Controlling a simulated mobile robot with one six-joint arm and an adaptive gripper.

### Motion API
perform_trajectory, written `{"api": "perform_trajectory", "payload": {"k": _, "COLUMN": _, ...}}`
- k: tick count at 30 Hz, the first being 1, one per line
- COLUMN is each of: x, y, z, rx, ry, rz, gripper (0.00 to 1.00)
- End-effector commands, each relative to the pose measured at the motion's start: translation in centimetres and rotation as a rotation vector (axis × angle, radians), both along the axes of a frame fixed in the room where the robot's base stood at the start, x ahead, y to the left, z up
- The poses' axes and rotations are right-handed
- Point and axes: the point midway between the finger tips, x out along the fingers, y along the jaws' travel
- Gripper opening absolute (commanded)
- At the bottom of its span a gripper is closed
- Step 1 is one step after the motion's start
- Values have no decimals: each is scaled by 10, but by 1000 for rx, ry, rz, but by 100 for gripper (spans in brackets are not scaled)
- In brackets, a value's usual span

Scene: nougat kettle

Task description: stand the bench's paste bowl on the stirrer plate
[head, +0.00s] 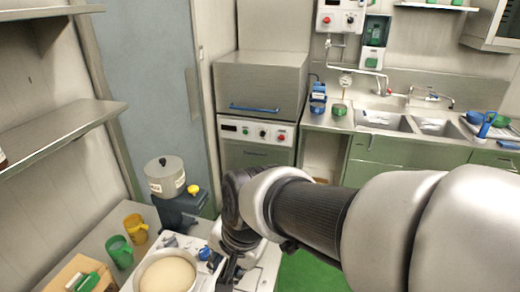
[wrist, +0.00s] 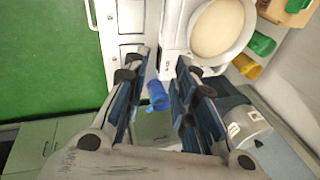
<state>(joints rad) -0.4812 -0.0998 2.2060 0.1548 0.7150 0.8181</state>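A wide pale round vessel (head: 137,280) full of smooth beige paste stands at the bottom of the head view. It also shows at the top of the wrist view (wrist: 246,40), to the right of my gripper. I cannot tell if it is the paste bowl. A dark boxy unit (head: 180,210) with a yellow knob carries a lidded grey pot (head: 165,178). I see no surface that is clearly the stirrer plate. My gripper (wrist: 160,62) is open, its fingers apart. A small blue vessel (wrist: 157,95) shows in the gap, below the fingers; contact is not visible.
A yellow mug (head: 136,229), a green mug (head: 119,252) and an open box (head: 75,275) stand left of the paste vessel. A shelf (head: 50,135) juts from the left wall. Sinks (head: 383,121) and a steel-hooded machine (head: 260,85) are behind. Green floor (wrist: 45,60) is clear.

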Motion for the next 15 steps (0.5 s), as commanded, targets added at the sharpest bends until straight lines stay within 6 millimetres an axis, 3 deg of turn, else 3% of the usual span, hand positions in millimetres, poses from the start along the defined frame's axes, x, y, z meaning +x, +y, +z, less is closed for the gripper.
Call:
{"api": "perform_trajectory", "payload": {"k": 1, "x": -7, "y": -33, "z": 14, "rx": -25, "ry": -44, "rz": 26, "gripper": 25}}
{"api": "perform_trajectory", "payload": {"k": 3, "x": -22, "y": -75, "z": 26, "rx": -81, "ry": -96, "rz": 92, "gripper": 25}}
{"api": "perform_trajectory", "payload": {"k": 6, "x": -50, "y": -126, "z": 35, "rx": -169, "ry": -153, "rz": 179, "gripper": 25}}
{"api": "perform_trajectory", "payload": {"k": 10, "x": -85, "y": -170, "z": 37, "rx": -277, "ry": -196, "rz": 273, "gripper": 25}}
{"api": "perform_trajectory", "payload": {"k": 15, "x": -112, "y": -196, "z": 33, "rx": -359, "ry": -212, "rz": 346, "gripper": 25}}
